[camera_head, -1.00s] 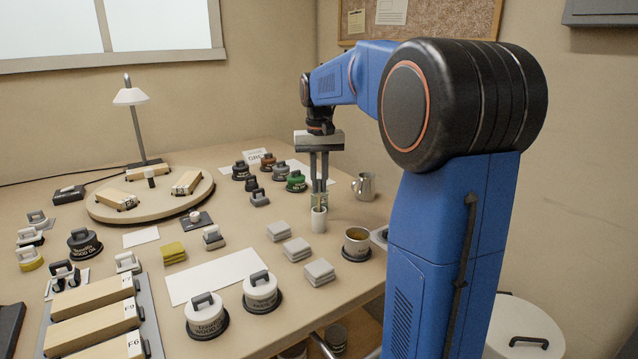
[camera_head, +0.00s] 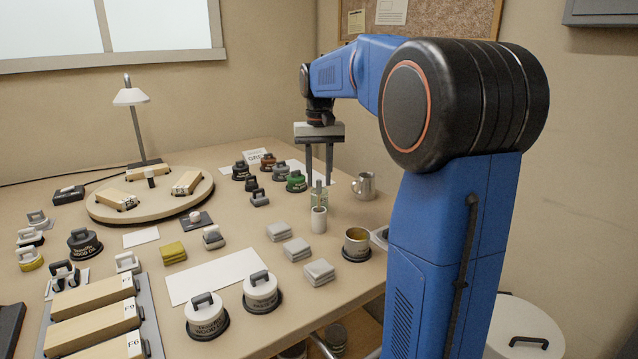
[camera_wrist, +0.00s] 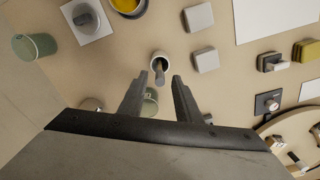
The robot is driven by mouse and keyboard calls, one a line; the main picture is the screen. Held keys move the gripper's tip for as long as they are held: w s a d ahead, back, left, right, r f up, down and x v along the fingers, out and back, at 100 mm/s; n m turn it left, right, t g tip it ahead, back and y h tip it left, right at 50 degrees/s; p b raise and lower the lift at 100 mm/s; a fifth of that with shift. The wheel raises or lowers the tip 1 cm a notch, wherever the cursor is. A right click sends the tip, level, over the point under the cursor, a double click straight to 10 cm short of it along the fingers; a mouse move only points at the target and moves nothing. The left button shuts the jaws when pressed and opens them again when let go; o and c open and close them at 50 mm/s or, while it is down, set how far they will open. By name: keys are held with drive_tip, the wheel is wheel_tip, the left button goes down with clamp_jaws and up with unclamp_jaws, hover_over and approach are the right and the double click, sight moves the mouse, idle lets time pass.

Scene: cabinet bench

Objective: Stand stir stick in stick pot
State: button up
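The stick pot (camera_head: 319,221) is a small white cup on the bench, below my gripper in the head view. It also shows in the wrist view (camera_wrist: 155,56). The stir stick (camera_head: 318,187) stands up out of the pot, and in the wrist view the grey stick (camera_wrist: 160,75) rises from its mouth. My gripper (camera_head: 318,183) is open above the pot, its two fingers apart on either side of the stick's upper end. In the wrist view the open fingers (camera_wrist: 160,78) show gaps to the stick on both sides.
A pale green jar (camera_wrist: 150,104) stands close beside the pot. A metal jug (camera_head: 365,186) is to the right, and an open can (camera_head: 356,243) is in front. Lidded tins (camera_head: 296,181) stand behind.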

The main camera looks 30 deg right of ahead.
wheel_tip(320, 180, up, 10)
idle(0.4)
drive_tip(key=shift+f, duration=0.1)
